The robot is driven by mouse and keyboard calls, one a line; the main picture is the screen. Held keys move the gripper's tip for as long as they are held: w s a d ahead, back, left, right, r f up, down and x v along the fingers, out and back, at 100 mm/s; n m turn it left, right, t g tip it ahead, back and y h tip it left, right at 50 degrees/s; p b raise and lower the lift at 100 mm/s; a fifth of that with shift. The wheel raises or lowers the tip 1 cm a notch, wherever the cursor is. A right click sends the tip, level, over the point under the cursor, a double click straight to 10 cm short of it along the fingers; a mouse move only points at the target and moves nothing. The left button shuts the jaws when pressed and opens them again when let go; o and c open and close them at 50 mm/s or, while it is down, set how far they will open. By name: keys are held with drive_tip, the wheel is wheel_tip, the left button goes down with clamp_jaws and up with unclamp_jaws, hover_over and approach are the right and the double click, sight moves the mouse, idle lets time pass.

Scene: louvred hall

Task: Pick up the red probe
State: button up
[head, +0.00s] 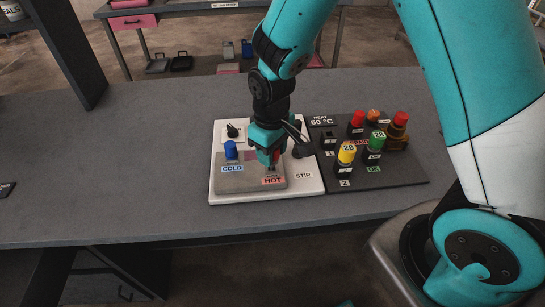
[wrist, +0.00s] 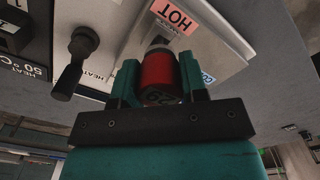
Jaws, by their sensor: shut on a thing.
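The red probe (wrist: 160,75) is between the two fingers of my gripper (wrist: 160,88) in the wrist view, which is shut on it. In the head view my gripper (head: 269,153) points down over the HOT label (head: 273,181), and only a little red shows between its fingers. The probe's lower end meets the grey block just behind the HOT label; I cannot tell whether it is still seated. A blue probe (head: 231,150) stands upright behind the COLD label, left of my gripper.
A white base (head: 312,187) marked STIR carries the grey block (head: 235,184). A black knob lever (wrist: 75,62) is close beside my gripper. The table's left side is mostly clear.

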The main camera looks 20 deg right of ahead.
wheel_tip(320, 180, up, 18)
drive_tip(key=b, duration=0.1)
drive_tip(key=shift+f, duration=0.2)
drive_tip(key=shift+s+d, duration=0.1)
